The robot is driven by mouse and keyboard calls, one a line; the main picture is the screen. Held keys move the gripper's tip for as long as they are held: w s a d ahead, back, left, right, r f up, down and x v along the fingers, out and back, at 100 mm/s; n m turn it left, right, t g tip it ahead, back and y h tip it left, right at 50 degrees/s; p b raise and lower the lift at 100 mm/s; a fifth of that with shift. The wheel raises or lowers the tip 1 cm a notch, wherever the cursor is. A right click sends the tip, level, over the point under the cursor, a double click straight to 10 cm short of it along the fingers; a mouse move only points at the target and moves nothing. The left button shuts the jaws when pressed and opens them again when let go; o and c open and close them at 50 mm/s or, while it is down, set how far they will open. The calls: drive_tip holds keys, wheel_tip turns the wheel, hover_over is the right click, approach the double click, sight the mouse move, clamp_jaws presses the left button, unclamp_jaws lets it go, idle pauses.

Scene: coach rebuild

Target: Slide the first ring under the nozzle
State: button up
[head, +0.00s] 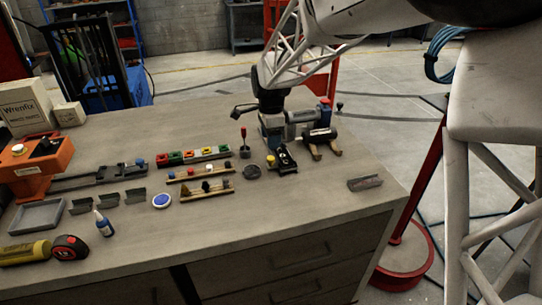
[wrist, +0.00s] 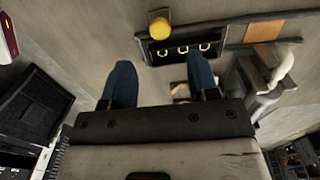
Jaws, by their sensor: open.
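My gripper (wrist: 160,82) shows in the wrist view with its two blue fingers apart and nothing between them. Beyond the fingertips is a black holder (wrist: 183,58) with small pale ring-like shapes (wrist: 184,50) in a row, and a yellow knob (wrist: 158,27) at its left end. In the head view this black holder (head: 287,163) lies on the bench, just in front of my gripper (head: 271,124). A grey cylindrical fitting (wrist: 268,90) stands right of the fingers in the wrist view. I cannot tell which part is the nozzle, or whether a ring is under it.
On the bench (head: 300,225), a red-topped stick in a round base (head: 251,171) and racks of coloured parts (head: 193,156) stand left of the holder. A small metal channel (head: 365,183) lies near the right edge.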

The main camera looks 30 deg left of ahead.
sight(271, 157)
drive_tip(key=shift+f, duration=3.7)
clamp_jaws()
